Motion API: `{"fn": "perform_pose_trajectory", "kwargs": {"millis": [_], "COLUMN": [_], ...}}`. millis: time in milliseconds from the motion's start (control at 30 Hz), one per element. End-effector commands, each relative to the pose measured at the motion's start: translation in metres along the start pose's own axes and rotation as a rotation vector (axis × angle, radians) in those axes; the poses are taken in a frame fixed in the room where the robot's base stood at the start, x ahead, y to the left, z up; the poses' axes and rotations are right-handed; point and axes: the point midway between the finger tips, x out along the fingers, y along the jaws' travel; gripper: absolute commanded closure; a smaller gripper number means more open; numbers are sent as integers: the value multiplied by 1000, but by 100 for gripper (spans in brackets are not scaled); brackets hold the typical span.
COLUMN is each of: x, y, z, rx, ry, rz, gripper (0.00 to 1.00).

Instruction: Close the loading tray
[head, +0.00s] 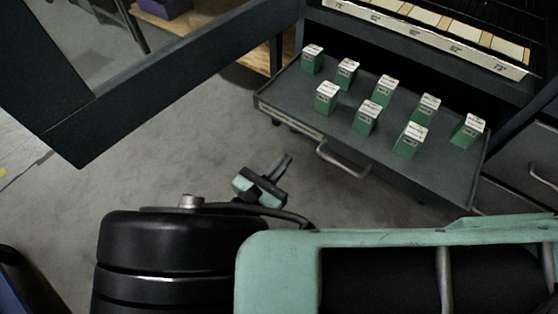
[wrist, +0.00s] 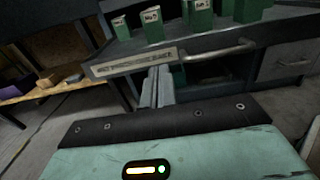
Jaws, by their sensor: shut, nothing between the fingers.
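The loading tray (head: 391,153) is a dark grey pull-out shelf that stands out from a dark rack. Several green boxes (head: 325,98) with pale tops stand upright on it. A metal handle (head: 342,160) runs along its front edge, and a pale label strip sits left of the handle. My gripper (head: 285,161) is shut and empty, in front of the tray and left of the handle, apart from it in the head view. In the wrist view the shut fingers (wrist: 157,87) point at the tray front just below the label strip (wrist: 136,62), with the handle (wrist: 219,50) to their right.
A shelf with pale labelled cells (head: 430,22) is above the tray. A dark frame (head: 170,85) stands at the left. A wooden shelf with a purple bin (head: 163,8) is behind. Another drawer (wrist: 286,60) is right of the tray. Grey floor lies open before the tray.

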Motion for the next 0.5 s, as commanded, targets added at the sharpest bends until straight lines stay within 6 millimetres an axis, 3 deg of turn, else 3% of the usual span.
{"fn": "perform_pose_trajectory", "kwargs": {"millis": [300, 500], "x": [67, 94], "y": [-1, -1], "z": [-2, -2], "rx": [0, 1], "ry": [0, 1], "rz": [-6, -5], "gripper": [100, 100]}}
